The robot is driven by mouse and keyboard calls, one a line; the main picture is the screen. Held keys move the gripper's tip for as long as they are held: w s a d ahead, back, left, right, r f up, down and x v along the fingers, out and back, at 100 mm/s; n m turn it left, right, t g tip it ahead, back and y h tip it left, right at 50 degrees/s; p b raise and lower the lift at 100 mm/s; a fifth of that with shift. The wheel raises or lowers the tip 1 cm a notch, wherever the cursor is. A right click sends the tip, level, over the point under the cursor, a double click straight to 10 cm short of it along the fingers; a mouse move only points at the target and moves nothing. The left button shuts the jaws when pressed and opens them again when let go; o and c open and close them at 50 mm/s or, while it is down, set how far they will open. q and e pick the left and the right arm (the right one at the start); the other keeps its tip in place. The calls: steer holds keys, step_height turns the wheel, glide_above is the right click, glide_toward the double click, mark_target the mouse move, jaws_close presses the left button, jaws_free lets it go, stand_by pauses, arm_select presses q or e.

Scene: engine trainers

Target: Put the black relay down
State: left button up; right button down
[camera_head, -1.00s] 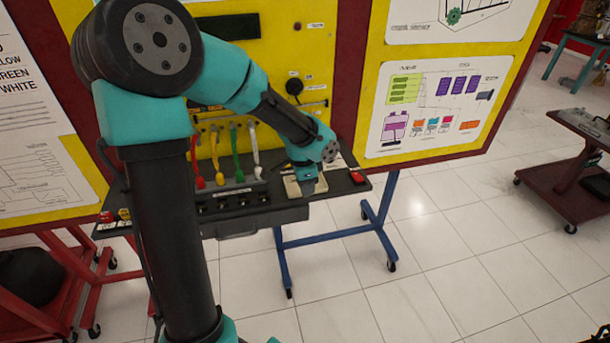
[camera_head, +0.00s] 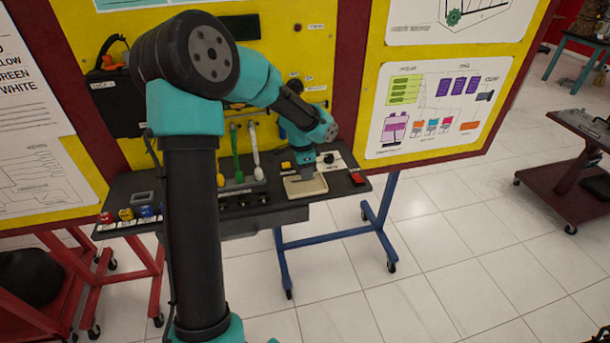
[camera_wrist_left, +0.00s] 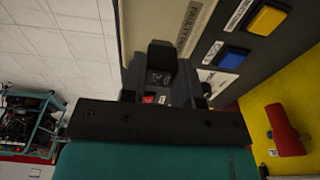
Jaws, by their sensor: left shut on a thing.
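My left gripper (camera_head: 307,176) hangs over the beige tray (camera_head: 316,188) at the right part of the dark shelf. In the left wrist view, the left gripper (camera_wrist_left: 160,95) is shut on the black relay (camera_wrist_left: 162,56), a small dark block between the fingers. The tray, with a label reading "FAULTY", lies just beyond the relay in that view (camera_wrist_left: 150,22). The relay is hard to make out in the head view, and I cannot tell whether it touches the tray. My right gripper is not in view.
Coloured levers (camera_head: 255,150) stand behind. A yellow button (camera_wrist_left: 268,18) and blue button (camera_wrist_left: 232,58) show in the wrist view.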

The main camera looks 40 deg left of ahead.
arm_select(q)
steer(key=shift+f, duration=1.25)
steer(key=shift+f, duration=0.15)
steer(key=o, duration=0.9)
steer(key=r, duration=0.8)
steer(key=s+r, duration=0.1)
steer(key=r, duration=0.3)
steer(key=shift+a+r, duration=0.15)
steer(key=shift+a, duration=0.15)
